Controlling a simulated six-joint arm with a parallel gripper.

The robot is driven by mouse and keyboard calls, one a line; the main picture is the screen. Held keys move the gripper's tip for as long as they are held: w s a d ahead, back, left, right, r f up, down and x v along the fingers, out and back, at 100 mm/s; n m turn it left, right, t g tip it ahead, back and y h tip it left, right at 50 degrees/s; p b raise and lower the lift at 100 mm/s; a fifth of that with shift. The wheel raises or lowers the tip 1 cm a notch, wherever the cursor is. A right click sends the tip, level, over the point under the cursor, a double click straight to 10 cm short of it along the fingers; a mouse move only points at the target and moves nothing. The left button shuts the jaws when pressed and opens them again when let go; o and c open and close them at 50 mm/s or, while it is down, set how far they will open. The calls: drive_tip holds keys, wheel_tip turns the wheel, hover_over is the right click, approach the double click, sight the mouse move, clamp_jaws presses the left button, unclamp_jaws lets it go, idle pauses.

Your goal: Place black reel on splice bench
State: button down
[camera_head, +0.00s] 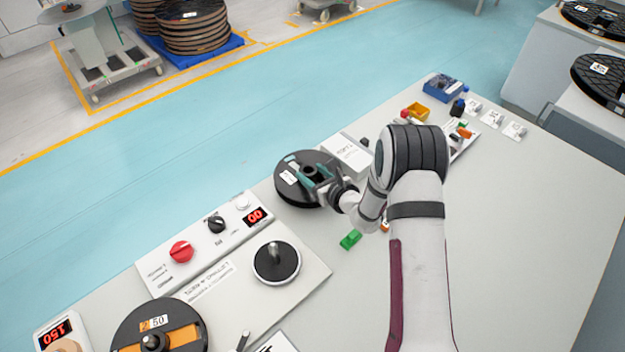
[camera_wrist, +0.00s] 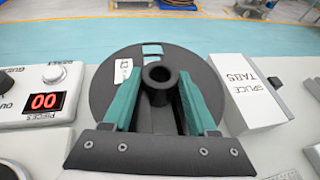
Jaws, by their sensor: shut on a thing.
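The black reel (camera_head: 297,185) is a flat dark disc with a raised hollow hub and a white label. It shows at the middle left of the head view, by the far edge of the grey bench (camera_head: 500,240). In the wrist view the reel (camera_wrist: 105,95) fills the middle. My gripper (camera_wrist: 160,90) has its teal fingers on either side of the hub and is shut on it. The gripper also shows over the reel in the head view (camera_head: 318,174). I cannot tell whether the reel's underside touches the bench. No sign in view names the splice bench.
A white splice tabs box (camera_head: 350,155) stands just right of the reel. An orange-and-black reel (camera_head: 185,338) sits at the lower left. The right part of the bench is clear.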

drive_tip(key=shift+f, duration=1.25)
drive_tip(key=shift+c, duration=1)
unclamp_jaws()
drive_tip(key=shift+f, duration=0.15)
